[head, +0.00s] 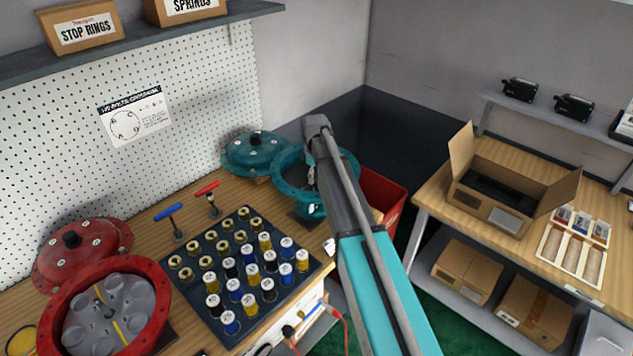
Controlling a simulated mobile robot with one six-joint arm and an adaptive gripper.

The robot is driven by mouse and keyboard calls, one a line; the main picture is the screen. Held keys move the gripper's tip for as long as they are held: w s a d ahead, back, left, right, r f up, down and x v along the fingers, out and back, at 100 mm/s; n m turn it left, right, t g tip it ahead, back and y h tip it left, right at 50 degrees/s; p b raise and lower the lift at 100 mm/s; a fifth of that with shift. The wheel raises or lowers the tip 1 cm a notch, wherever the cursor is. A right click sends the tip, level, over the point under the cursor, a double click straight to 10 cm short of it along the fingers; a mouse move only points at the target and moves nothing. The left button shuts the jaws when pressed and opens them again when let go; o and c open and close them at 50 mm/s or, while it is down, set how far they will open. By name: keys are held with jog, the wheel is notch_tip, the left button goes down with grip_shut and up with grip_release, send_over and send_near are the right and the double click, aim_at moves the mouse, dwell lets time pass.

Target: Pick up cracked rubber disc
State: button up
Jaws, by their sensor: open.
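I cannot make out a cracked rubber disc for certain. The open teal round housing (288,165) stands on the wooden bench, and my arm covers much of its inside. My gripper (311,180) shows only as a small part beside my arm, at this housing's opening. It is open, and I see nothing held in it. The open red round housing (158,320) at the lower left holds a grey round insert (108,312) with several cup shapes; I see no crack there.
A teal lid (256,153) and a red lid (80,250) lie behind their housings. A dark tray (212,318) of springs fills the middle bench. Blue (168,211) and red (207,188) T-handled tools stand behind it. A red bin (385,190) is beyond my arm. An open carton (490,210) stands right.

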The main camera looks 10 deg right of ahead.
dwell(0.4)
grip_shut()
